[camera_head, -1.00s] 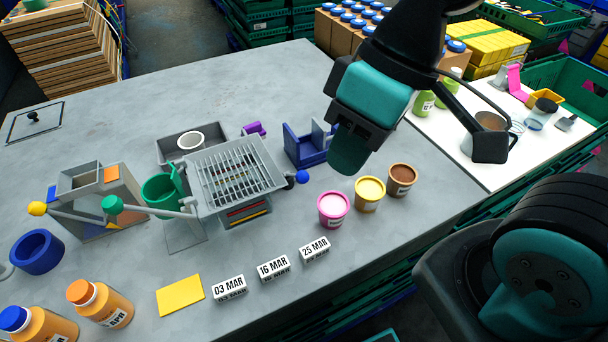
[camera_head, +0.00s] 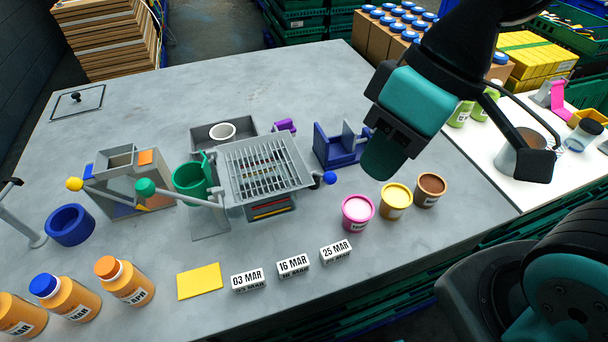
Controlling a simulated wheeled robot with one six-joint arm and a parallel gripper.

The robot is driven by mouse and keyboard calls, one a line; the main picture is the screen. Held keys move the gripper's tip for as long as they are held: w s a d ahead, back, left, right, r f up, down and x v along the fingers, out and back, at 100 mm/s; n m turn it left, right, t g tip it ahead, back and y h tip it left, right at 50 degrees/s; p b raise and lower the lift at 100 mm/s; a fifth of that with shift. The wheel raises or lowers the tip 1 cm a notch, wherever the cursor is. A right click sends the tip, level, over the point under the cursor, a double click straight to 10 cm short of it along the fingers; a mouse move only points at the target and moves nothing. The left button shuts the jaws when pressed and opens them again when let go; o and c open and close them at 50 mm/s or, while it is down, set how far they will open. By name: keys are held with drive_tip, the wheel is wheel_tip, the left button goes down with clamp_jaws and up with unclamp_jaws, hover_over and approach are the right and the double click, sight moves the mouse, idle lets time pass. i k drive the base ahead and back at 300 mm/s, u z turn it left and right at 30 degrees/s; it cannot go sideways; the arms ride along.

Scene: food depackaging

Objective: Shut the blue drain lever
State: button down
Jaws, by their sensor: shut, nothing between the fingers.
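The blue drain lever shows as a round blue knob (camera_head: 330,178) on a short arm at the right side of a grey slatted box (camera_head: 262,168). The lever's pivot is too small to make out. My gripper (camera_head: 381,168), teal and dark, hangs over the bench to the right of the knob and looks apart from it. It is shut and empty. It covers part of the bench behind it.
A blue holder (camera_head: 340,150) stands between the slatted box and my gripper. Pink (camera_head: 357,213), yellow (camera_head: 395,201) and brown (camera_head: 429,190) tubs stand in front. A green cup (camera_head: 190,185) and green-knobbed lever (camera_head: 146,188) are left. The back of the bench is mostly clear.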

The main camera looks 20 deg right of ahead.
sight(329, 177)
drive_tip(key=k, duration=1)
drive_tip(key=u, duration=1.35)
drive_tip(key=i, duration=0.95)
drive_tip(key=z, duration=1.25)
